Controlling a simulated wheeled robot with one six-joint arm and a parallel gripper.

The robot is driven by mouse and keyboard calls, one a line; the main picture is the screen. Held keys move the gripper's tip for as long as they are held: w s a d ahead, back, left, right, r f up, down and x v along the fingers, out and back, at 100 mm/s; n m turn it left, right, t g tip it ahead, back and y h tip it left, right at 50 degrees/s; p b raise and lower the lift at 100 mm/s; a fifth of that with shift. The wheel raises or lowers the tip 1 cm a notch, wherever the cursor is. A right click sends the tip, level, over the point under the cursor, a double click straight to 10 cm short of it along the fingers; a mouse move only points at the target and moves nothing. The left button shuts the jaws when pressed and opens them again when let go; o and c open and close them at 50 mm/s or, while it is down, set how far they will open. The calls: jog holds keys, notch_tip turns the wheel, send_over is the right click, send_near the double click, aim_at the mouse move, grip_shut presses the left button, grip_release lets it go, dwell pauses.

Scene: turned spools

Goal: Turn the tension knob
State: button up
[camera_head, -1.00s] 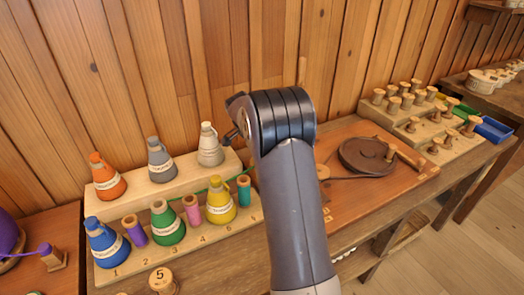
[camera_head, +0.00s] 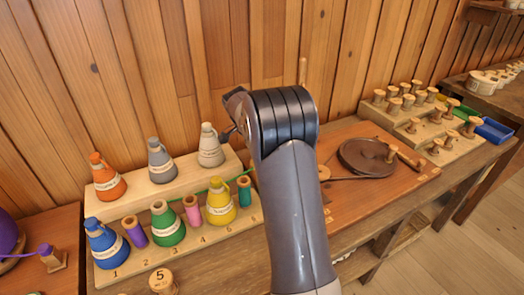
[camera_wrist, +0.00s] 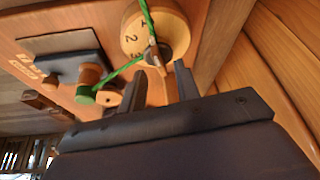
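In the wrist view a round pale wooden dial (camera_wrist: 170,22) with dark numerals, 2 and 3 among them, sits at the top. I take it to be the tension knob. A green thread (camera_wrist: 124,72) runs across its face, past a small brown and grey piece at its lower part. My gripper (camera_wrist: 161,69) is open, its two dark fingers apart and pointing at the dial's lower edge. Nothing shows clearly held between them, and I cannot tell whether they touch the dial. In the head view my arm hides the dial and the fingers.
A green-wound spool (camera_wrist: 88,82) stands beside a dark block (camera_wrist: 75,65) in the wrist view. In the head view labelled thread cones, such as the orange one (camera_head: 107,178), stand on a stepped wooden rack at left. A dark round disc (camera_head: 366,156) lies on the board at right.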

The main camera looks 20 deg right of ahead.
jog(key=v, duration=0.8)
jog(key=shift+a+r, duration=0.2)
jog(key=shift+r, duration=0.15)
jog(key=shift+s+f, duration=0.1)
jog(key=x, duration=1)
jog(key=shift+d+f, duration=0.25)
jog(key=shift+f, duration=0.05)
